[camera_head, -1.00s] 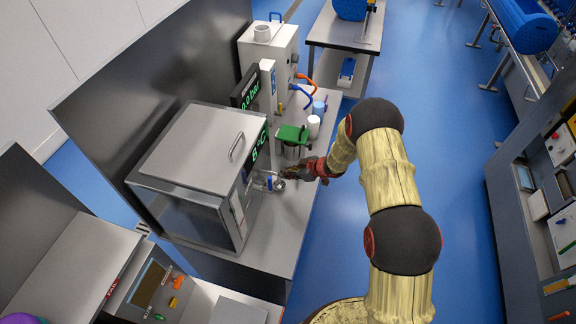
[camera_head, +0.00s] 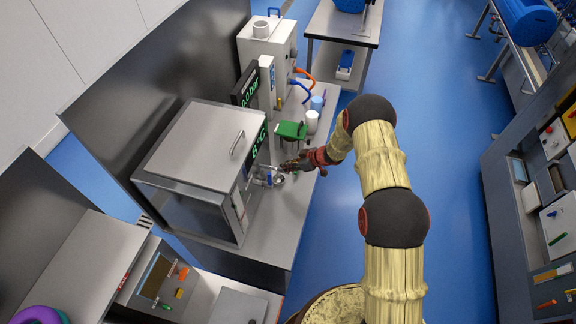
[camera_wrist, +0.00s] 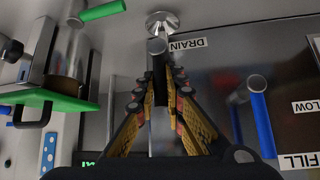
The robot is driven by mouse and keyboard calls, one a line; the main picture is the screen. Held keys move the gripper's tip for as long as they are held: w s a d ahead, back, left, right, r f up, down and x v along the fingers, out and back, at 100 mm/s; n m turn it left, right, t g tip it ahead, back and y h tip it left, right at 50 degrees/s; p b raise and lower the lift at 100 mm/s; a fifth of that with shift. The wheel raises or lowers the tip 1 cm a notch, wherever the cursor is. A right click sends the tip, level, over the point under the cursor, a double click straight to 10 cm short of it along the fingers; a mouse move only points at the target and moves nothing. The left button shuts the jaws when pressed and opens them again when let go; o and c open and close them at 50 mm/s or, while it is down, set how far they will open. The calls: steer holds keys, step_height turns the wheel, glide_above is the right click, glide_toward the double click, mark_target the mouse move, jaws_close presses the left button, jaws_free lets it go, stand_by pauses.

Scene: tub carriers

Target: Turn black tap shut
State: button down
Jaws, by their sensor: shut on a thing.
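The black tap (camera_wrist: 159,118) shows in the wrist view, with a grey round head and a black lever that points down the picture, in line with my fingers. A DRAIN label is beside its head. My gripper (camera_wrist: 157,85) has its fingers on both sides of the lever and is shut on it. In the head view my gripper (camera_head: 287,166) is at the front of the steel box, low over the bench; the black tap is too small to make out there.
A blue-levered tap (camera_wrist: 263,125) by the FILL label is to the right in the wrist view. Open blue floor is to the right.

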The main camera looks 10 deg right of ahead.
steer(key=c, duration=1.8)
jaws_free()
steer(key=shift+w, duration=0.1)
steer(key=shift+c, duration=0.2)
steer(key=v, duration=1.2)
steer(key=shift+w, duration=0.1)
